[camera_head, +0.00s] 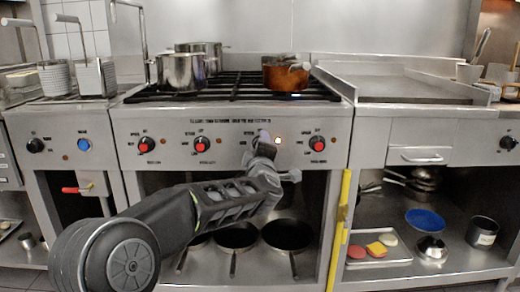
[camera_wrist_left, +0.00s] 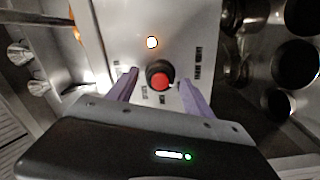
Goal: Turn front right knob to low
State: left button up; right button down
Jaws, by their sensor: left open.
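The range's front panel (camera_head: 180,165) carries a row of black knobs with red centers. My left gripper (camera_head: 264,141) reaches in front of the panel and hides the third knob from the left. In the left wrist view, its purple fingers (camera_wrist_left: 158,76) are open, one on each side of a black knob with a red center (camera_wrist_left: 160,77). I cannot tell whether they touch it. The rightmost knob (camera_head: 318,143) is uncovered. My right gripper is out of view.
Steel pots (camera_head: 182,72) and a copper pot (camera_head: 286,76) stand on the range top. Frying pans (camera_head: 237,236) lie on the shelf below. A yellow upright (camera_head: 340,225) runs down the range's right side. A fryer with a blue knob (camera_head: 83,144) is on the left.

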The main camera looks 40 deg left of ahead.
pick_arm(q)
jog(key=shift+s+d, duration=0.1)
jog(key=p+v, duration=0.1)
jog(key=v, duration=0.6)
jog(key=shift+s+d+p, duration=0.2)
jog(key=shift+s+p, duration=0.05)
jog(key=shift+p, duration=0.1)
